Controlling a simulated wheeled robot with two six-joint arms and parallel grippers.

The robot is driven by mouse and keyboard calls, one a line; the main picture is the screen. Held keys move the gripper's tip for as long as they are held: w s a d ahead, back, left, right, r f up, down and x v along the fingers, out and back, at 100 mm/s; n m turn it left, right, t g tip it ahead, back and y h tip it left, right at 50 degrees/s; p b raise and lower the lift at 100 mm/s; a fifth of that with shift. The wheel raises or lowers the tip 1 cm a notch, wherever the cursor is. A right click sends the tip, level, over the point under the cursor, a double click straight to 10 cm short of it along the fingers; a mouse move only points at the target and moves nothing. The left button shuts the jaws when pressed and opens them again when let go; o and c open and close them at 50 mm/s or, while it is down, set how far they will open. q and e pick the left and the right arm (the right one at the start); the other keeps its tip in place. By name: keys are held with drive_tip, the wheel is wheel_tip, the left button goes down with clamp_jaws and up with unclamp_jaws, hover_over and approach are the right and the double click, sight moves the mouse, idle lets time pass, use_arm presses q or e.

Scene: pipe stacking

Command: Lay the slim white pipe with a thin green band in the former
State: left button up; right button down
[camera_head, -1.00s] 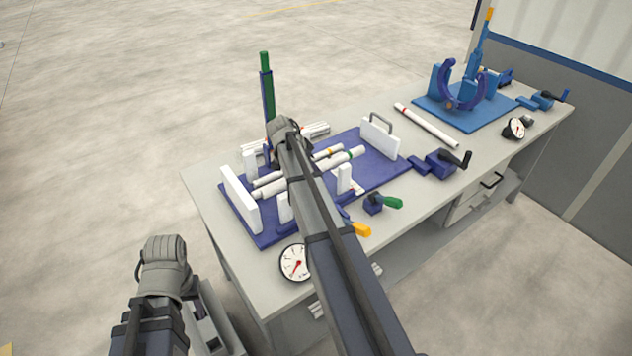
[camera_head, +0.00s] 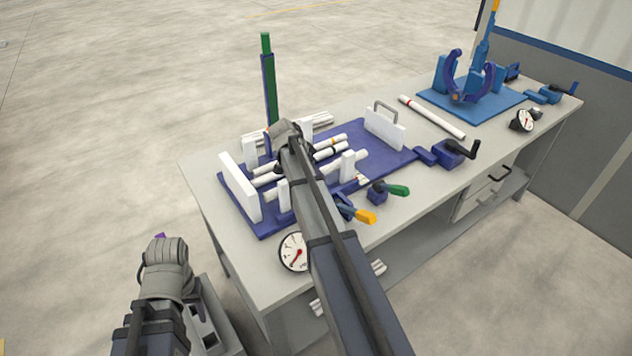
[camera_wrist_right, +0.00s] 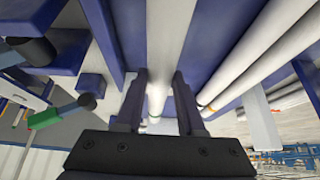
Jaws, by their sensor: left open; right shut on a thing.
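The slim white pipe with a thin green band (camera_wrist_right: 155,95) lies between the two dark fingers of my right gripper (camera_wrist_right: 160,80) in the right wrist view, with the band close to the gripper body. My right gripper is shut on it, over the purple former (camera_head: 375,165) with white end plates (camera_head: 240,188). In the head view my right arm hides the grip and much of the pipe. Whether the pipe touches its supports I cannot tell. My left gripper (camera_head: 164,256) is off the table at the lower left, open and apart from everything on it.
Other white pipes (camera_head: 332,152) lie in the former beside the held one. A tall green and purple post (camera_head: 269,90) stands behind it. A red-banded pipe (camera_head: 432,117), a blue fixture (camera_head: 470,100), a gauge (camera_head: 293,252) and yellow (camera_head: 364,216) and green-handled (camera_head: 397,190) clamps surround it.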

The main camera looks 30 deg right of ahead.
wheel_tip(320, 180, down, 3)
drive_tip(key=b, duration=0.2)
drive_tip(key=shift+f+b, duration=0.2)
drive_tip(key=shift+b, duration=0.15)
drive_tip(key=shift+r, duration=0.15)
drive_tip(key=c, duration=0.5)
unclamp_jaws()
